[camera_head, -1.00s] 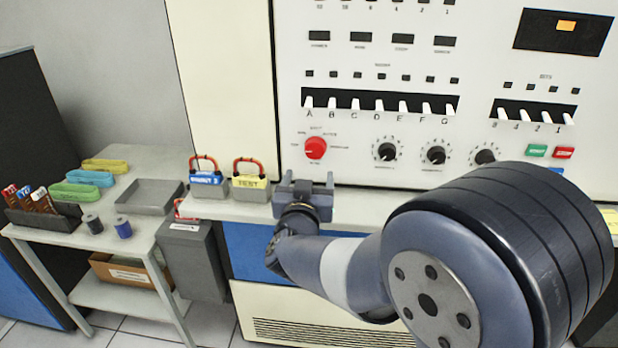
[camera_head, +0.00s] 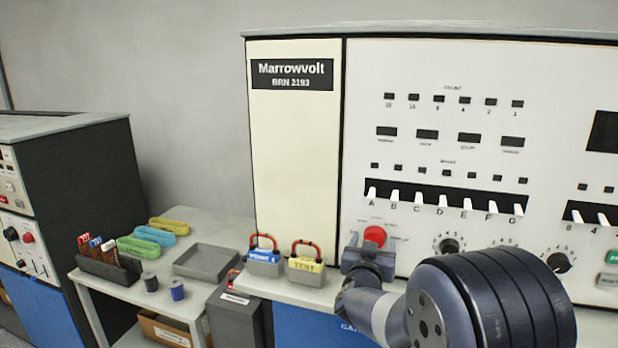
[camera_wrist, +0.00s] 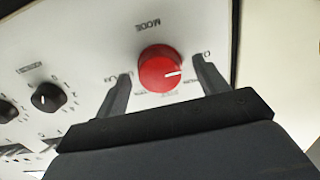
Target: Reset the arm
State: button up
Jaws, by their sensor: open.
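My gripper (camera_head: 369,254) is in front of the cream Marrowvolt console (camera_head: 293,150), just below the red mode knob (camera_head: 374,235). In the wrist view my gripper (camera_wrist: 162,88) has its two dark fingers spread, with the red knob (camera_wrist: 160,68) seen between and beyond them. The knob's white pointer line shows toward the right in that view. No object is held between the fingers. I cannot tell from these frames whether the fingers touch the knob or its panel. My arm reaches in from the lower right.
Black dials (camera_head: 448,245) are right of the knob.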

dwell(0.4)
jog(key=s+a+m+b, duration=0.3)
jog(key=s+m+b, duration=0.4)
jog(key=s, duration=0.4)
jog(key=shift+a+f+m+y, duration=0.2)
jog(key=shift+a+m+y, duration=0.1)
jog(key=shift+m, duration=0.5)
dwell(1.2)
jog(key=shift+s, duration=0.1)
